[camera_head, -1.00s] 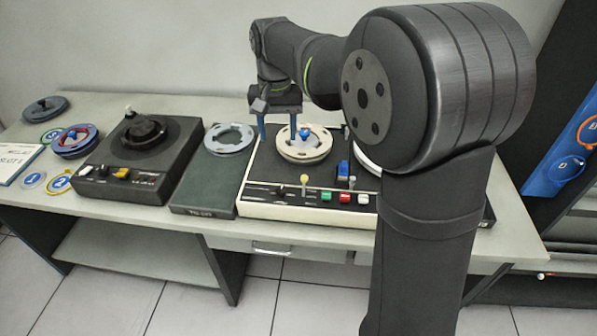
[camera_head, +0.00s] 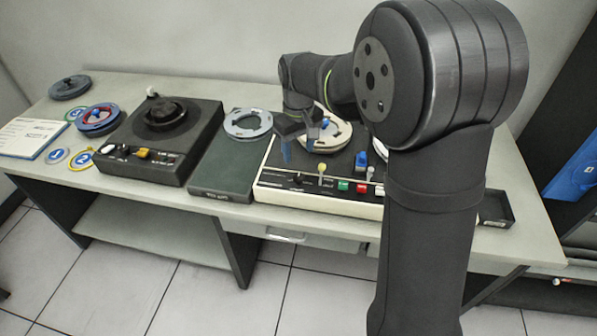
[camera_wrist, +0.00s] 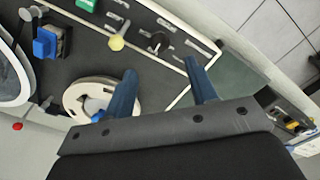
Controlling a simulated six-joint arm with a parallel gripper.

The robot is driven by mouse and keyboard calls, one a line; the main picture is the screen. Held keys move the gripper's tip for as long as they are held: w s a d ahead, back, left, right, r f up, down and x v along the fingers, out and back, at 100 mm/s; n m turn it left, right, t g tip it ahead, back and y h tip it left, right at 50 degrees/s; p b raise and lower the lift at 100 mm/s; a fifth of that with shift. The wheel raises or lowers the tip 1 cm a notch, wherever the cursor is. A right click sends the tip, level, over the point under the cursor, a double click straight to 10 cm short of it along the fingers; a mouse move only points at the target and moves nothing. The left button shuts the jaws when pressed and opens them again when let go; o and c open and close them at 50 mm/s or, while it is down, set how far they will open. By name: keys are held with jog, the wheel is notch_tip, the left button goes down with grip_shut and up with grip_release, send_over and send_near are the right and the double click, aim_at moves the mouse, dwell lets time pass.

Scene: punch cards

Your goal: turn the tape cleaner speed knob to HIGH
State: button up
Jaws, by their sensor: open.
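The cream-edged machine (camera_head: 262,186) under my gripper appears to be the tape cleaner. A small dark knob (camera_head: 300,177) sits at the left of its front control strip, left of a yellow-topped lever (camera_head: 321,168). In the wrist view the dark knob (camera_wrist: 157,42) lies beyond the gap between my fingers, and the yellow top (camera_wrist: 116,43) is left of it. The knob's labels and setting are too small to read. My gripper (camera_head: 299,151) is open and empty above the machine's left front, apart from the knob. Its blue fingers (camera_wrist: 160,69) are spread wide.
A cream reel with a blue centre (camera_head: 329,133) sits on the machine behind my gripper. Green (camera_head: 343,186) and red (camera_head: 362,188) buttons and a blue switch (camera_head: 361,158) are to the right. A dark green box (camera_head: 222,178) and a black machine (camera_head: 160,140) stand left.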

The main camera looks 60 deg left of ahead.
aim_at(298, 176)
notch_tip(298, 176, down, 9)
jog(key=shift+f, duration=0.1)
dwell(0.3)
jog(key=c, duration=1)
